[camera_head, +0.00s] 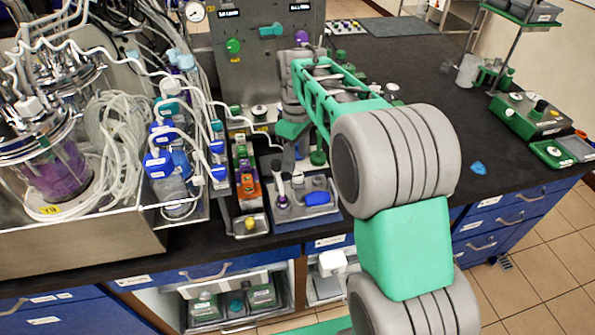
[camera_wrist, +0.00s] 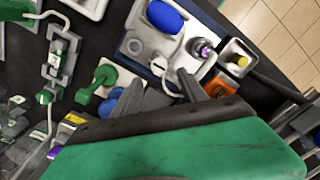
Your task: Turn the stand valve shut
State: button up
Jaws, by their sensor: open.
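A green valve (camera_wrist: 97,86) with a lever-like handle stands on a pale base in the wrist view, left of my fingers. In the head view, a green knob (camera_head: 318,157) shows beside my gripper. I cannot tell for sure which part is the stand valve. My gripper (camera_wrist: 160,90) points down with its two dark fingers apart and nothing seen between them. In the head view my gripper (camera_head: 290,155) is above the bench behind the blue tray, partly hidden by my arm.
A blue tray (camera_head: 290,214) holds a blue-handled part (camera_head: 317,198) and a purple-topped piece. Glass vessels and coiled tubing crowd the left. A grey panel (camera_head: 262,60) stands behind. The right bench is mostly clear.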

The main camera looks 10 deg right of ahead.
aim_at(297, 175)
notch_tip(297, 175, down, 6)
jog(key=shift+f+p, duration=0.25)
jog(key=shift+p, duration=0.05)
jog(key=shift+c, duration=0.2)
grip_shut()
